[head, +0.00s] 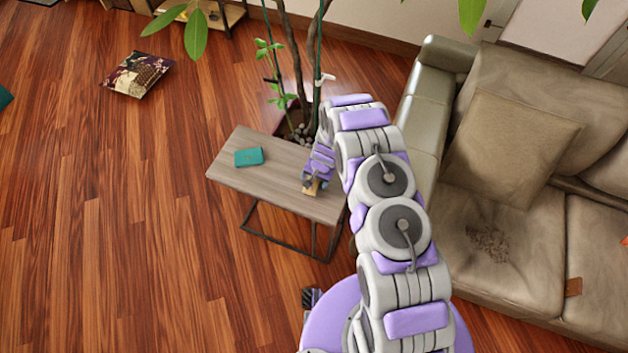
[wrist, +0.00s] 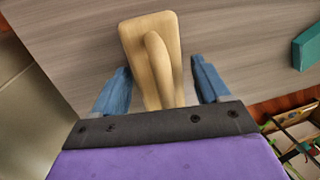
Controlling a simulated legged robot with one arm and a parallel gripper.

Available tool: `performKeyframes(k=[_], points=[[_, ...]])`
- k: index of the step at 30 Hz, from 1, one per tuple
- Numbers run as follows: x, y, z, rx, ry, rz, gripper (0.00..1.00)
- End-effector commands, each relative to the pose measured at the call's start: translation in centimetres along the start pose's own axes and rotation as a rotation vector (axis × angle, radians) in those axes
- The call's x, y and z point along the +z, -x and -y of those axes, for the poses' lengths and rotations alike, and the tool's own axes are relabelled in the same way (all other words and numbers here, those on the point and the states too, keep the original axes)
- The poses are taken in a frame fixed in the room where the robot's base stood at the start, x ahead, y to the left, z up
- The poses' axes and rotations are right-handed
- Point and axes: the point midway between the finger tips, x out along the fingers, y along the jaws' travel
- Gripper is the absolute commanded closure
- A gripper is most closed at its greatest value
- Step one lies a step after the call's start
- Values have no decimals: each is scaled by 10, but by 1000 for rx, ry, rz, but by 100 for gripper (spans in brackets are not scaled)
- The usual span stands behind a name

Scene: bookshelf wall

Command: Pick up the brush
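The brush (wrist: 143,38) is a pale wooden piece with a rounded handle on a flat back, lying on the grey wooden side table (head: 262,182). In the wrist view it sits between the two blue fingers of my gripper (wrist: 162,88), with a gap showing on both sides. My gripper is open around it, and its near end is hidden behind the gripper body. In the head view my gripper (head: 313,184) is low over the table's right part, and only a small bit of the brush (head: 312,188) shows there.
A teal box (head: 248,156) lies on the table's left part, clear of the gripper. A potted plant (head: 297,130) stands behind the table. A beige sofa (head: 520,230) is on the right. A patterned cushion (head: 139,75) lies on the open wooden floor at left.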

Motion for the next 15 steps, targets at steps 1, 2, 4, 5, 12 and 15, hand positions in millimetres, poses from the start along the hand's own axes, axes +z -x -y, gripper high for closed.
performKeyframes(k=[1, 2, 4, 5, 12, 15], points=[[0, 0, 0, 0, 0, 0, 30], [0, 0, 0, 0, 0, 0, 33], [0, 0, 0, 0, 0, 0, 40], [0, 0, 0, 0, 0, 0, 42], [0, 0, 0, 0, 0, 0, 65], [0, 0, 0, 1, 0, 0, 75]])
